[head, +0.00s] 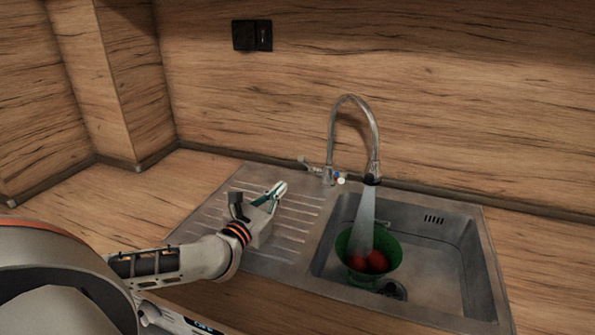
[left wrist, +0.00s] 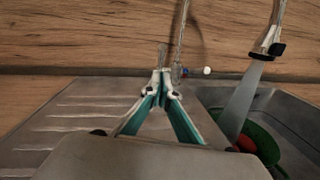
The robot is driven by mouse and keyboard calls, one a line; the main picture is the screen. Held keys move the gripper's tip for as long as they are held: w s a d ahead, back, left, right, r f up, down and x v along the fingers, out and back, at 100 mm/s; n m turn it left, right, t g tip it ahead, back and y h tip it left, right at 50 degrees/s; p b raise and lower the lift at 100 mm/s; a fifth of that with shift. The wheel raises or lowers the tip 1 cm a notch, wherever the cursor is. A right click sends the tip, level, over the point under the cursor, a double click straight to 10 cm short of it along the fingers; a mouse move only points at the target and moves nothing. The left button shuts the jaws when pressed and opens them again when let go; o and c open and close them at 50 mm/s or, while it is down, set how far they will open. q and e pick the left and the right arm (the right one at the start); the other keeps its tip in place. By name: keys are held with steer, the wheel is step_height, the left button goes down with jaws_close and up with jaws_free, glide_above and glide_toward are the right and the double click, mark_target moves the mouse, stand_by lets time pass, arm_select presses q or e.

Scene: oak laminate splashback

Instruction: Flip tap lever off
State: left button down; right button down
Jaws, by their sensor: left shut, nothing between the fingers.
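The chrome tap (head: 374,130) has a tall curved spout at the back of the sink, and water (head: 363,222) runs from it. Its lever (head: 308,164) sticks out to the left of the tap base, and it also shows in the left wrist view (left wrist: 162,54). My left gripper (head: 282,187) is above the drainboard, in front of and left of the lever. Its fingertips meet in the left wrist view (left wrist: 162,76), shut and empty, just below the lever in that picture. Whether they touch the lever I cannot tell. My right gripper is out of view.
A green colander (head: 346,250) with red round items (head: 375,262) stands in the sink basin (head: 440,262) under the stream. The ribbed drainboard (head: 285,240) is otherwise clear. The wooden splashback (head: 460,110) rises close behind the tap.

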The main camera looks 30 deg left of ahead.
arm_select(q)
glide_toward(310, 165)
steer(key=shift+w+a+r, duration=0.7)
steer(key=shift+w+a, duration=0.05)
steer(key=shift+w, duration=0.8)
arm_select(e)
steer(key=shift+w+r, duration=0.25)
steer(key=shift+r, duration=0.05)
